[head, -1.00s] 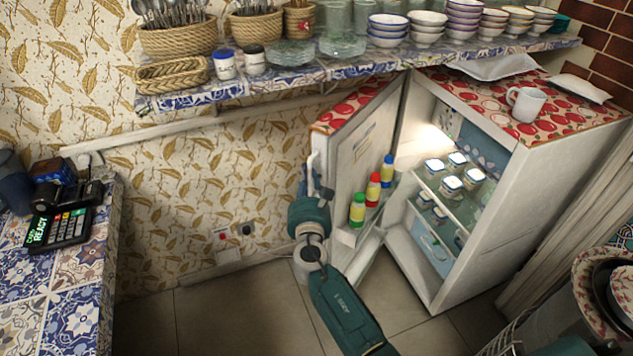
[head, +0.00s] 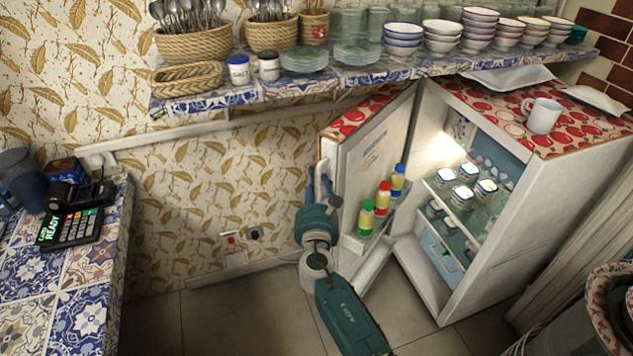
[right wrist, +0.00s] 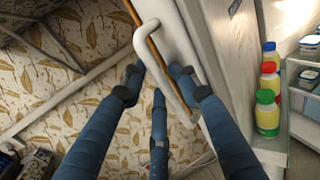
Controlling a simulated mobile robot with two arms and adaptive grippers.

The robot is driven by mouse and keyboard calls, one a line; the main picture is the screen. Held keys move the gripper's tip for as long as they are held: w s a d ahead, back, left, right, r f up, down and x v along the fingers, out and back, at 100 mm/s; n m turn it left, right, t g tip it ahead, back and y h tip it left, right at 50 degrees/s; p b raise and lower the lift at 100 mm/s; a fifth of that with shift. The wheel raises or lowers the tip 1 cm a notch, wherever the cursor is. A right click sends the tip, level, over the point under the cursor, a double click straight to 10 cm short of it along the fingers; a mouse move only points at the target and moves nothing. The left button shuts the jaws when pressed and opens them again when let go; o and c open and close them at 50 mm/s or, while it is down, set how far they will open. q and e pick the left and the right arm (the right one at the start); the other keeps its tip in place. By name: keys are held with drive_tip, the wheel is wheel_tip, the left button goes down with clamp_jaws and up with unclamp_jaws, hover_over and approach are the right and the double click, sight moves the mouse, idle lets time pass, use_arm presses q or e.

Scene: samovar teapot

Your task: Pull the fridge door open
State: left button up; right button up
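The white fridge (head: 515,225) stands at the right with its door (head: 372,150) swung wide open to the left, showing the lit shelves. The door's white bar handle (right wrist: 152,62) is on the outer face near its free edge. My right gripper (head: 322,178) is at the handle on the door's outer side. In the right wrist view its blue fingers (right wrist: 165,85) stand apart on both sides of the bar, with a visible gap between the dark tips. Contact with the bar cannot be told. My left gripper is not in view.
Bottles (head: 382,198) stand in the door rack, and tubs (head: 464,190) on the fridge shelves. A white mug (head: 543,115) stands on the fridge top. A crowded tiled shelf (head: 215,98) runs above the door. A tiled counter (head: 75,270) is at left; floor between is clear.

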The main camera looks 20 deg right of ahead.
drive_tip(key=v, duration=1.1)
drive_tip(key=shift+s, duration=0.35)
drive_tip(key=shift+a, duration=0.1)
drive_tip(key=shift+c, duration=0.2)
